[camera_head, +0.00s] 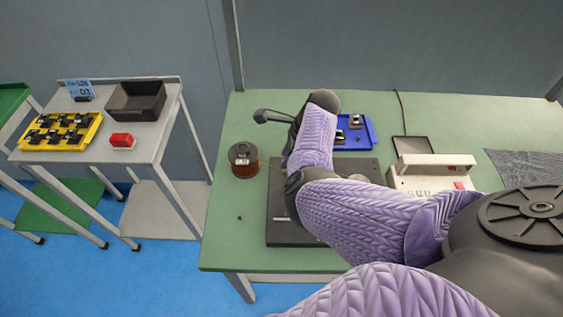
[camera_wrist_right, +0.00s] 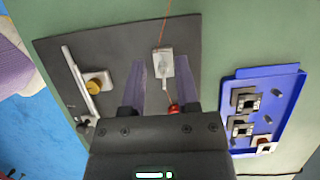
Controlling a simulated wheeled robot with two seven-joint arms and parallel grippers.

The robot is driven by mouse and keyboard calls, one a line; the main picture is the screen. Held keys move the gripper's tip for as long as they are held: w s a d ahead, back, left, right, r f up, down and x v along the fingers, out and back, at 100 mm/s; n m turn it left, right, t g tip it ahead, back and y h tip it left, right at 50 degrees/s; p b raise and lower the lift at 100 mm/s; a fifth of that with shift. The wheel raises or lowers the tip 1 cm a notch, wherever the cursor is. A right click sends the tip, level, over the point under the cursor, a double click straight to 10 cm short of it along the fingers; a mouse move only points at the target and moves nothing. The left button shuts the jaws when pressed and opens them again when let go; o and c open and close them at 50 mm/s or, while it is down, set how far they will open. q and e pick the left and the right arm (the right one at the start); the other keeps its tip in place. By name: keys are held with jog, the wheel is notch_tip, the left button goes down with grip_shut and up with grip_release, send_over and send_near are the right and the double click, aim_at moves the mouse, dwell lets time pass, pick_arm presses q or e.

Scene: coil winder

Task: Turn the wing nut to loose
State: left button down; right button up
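My right gripper (camera_wrist_right: 162,62) points down over the dark base plate (camera_wrist_right: 215,35). Its two fingers are apart, one on each side of a pale block with a small grey part on top (camera_wrist_right: 163,64). Contact cannot be told. A thin orange wire runs to this block, and a red knob (camera_wrist_right: 173,108) lies near the finger roots. The wing nut is too small to make out with certainty; it may be on the pale block. In the head view my forearm hides most of the gripper and plate (camera_head: 283,232). My left gripper is in neither view.
A brass-coloured round part (camera_wrist_right: 94,87) on a pale mount and a white bar (camera_wrist_right: 73,75) stand left on the plate. A blue tray (camera_wrist_right: 245,75) holds small parts. A copper wire spool (camera_head: 243,162) stands left of the plate; a pale device (camera_head: 435,170) stands right.

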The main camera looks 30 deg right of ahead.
jog(key=shift+x, duration=0.8)
jog(key=shift+r, duration=0.1)
grip_shut()
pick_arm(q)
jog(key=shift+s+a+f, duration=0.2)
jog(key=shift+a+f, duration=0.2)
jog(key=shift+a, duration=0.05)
